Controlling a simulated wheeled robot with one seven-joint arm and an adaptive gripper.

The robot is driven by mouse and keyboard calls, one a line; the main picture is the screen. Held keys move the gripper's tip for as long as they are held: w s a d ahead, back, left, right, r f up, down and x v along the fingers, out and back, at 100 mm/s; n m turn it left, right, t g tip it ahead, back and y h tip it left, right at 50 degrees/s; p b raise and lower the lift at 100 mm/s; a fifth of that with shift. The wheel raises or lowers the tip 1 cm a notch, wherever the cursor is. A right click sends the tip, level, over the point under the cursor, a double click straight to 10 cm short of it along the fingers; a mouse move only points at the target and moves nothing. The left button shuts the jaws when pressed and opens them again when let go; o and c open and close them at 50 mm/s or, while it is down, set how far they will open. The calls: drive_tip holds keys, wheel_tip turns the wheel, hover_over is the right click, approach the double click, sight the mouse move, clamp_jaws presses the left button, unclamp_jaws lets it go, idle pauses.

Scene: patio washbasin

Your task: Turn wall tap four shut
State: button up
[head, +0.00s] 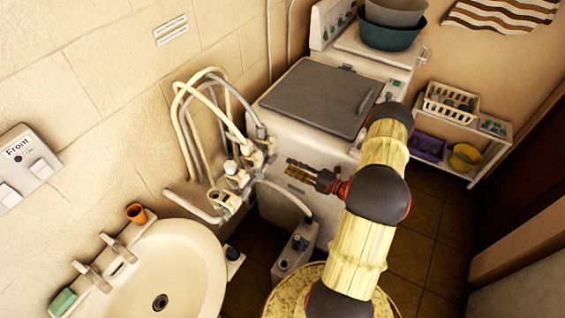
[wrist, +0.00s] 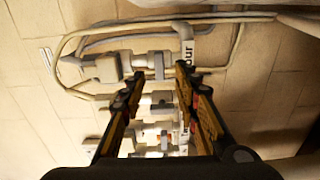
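A cluster of white and grey wall taps and pipe fittings (head: 232,178) stands out from the wall to the right of the washbasin. Several fittings (wrist: 158,105) show between and behind the fingers, and whether any is touched cannot be told. A larger fitting (wrist: 105,68) lies to the left of the fingertips.
Pale hoses (head: 190,110) loop above the taps. A white washbasin (head: 185,265) is at lower left, with an orange cup (head: 136,213) on its rim. A grey-lidded washing machine (head: 315,97) stands behind my gripper. A grey fitting (head: 297,247) stands below.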

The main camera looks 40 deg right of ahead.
drive_tip(key=shift+v, duration=2.4)
drive_tip(key=s+a+f+n+g+y, duration=0.3)
drive_tip(key=s+a+n+g, duration=0.1)
drive_tip(key=a+n, duration=0.45)
drive_tip(key=s+a+r+n+g+y+b, duration=0.1)
drive_tip(key=s+a+r+n+g, duration=0.3)
drive_tip(key=n, duration=0.5)
drive_tip(key=s+a+r+n+g+y+b, duration=0.1)
drive_tip(key=s+a+r+n+g, duration=0.25)
drive_tip(key=n+g, duration=0.4)
drive_tip(key=s+a+r+n+t+h+b, duration=0.2)
drive_tip(key=a+r+n+h, duration=0.3)
drive_tip(key=a+r+n, duration=0.3)
drive_tip(key=s+a+r+n+t+h+b, duration=0.1)
drive_tip(key=a+r+n+h+b, duration=0.3)
drive_tip(key=r+n, duration=1.2)
drive_tip(key=a+n+t+h, duration=0.1)
drive_tip(key=a, duration=0.3)
drive_tip(key=shift+s+a+h, duration=0.4)
